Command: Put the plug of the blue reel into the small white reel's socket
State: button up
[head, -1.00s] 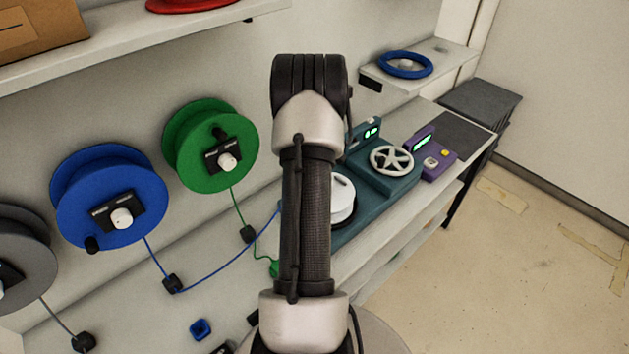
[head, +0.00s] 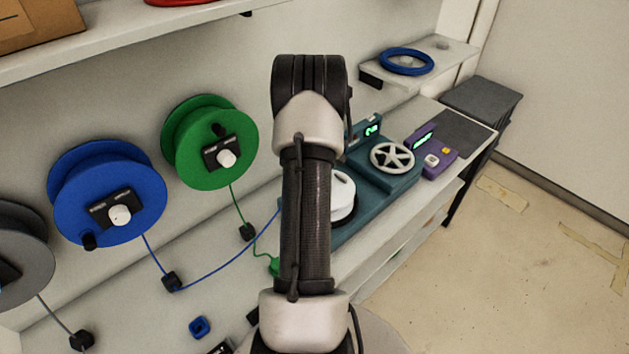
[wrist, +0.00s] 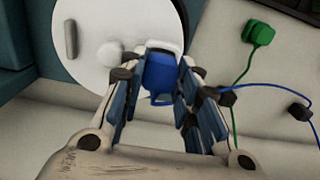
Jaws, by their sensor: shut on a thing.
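The blue reel (head: 75,217) hangs on the wall at the left in the head view. Its blue cord runs right, behind my arm. The small white reel (head: 343,188) is partly hidden by my arm there; its white disc (wrist: 98,20) fills the upper left of the wrist view. My gripper (wrist: 162,84) is shut on the blue plug (wrist: 160,72), at the disc's lower right edge. The plug's far end meets a white piece (wrist: 165,45), perhaps the socket. I cannot tell whether the plug is inserted. My gripper is hidden in the head view.
A green reel (head: 185,170) and a grey reel (head: 28,262) hang beside the blue one. A green plug (wrist: 258,33) lies right of my gripper. A teal machine with a handwheel (head: 392,157) and a purple box (head: 440,158) stand to the right on the bench.

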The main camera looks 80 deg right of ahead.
jog(key=shift+f+b, duration=0.3)
jog(key=shift+f, duration=0.2)
dwell(0.5)
jog(key=o, duration=1)
jog(key=o, duration=0.4)
jog(key=shift+r+p, duration=2.8)
jog(key=shift+r, duration=1.75)
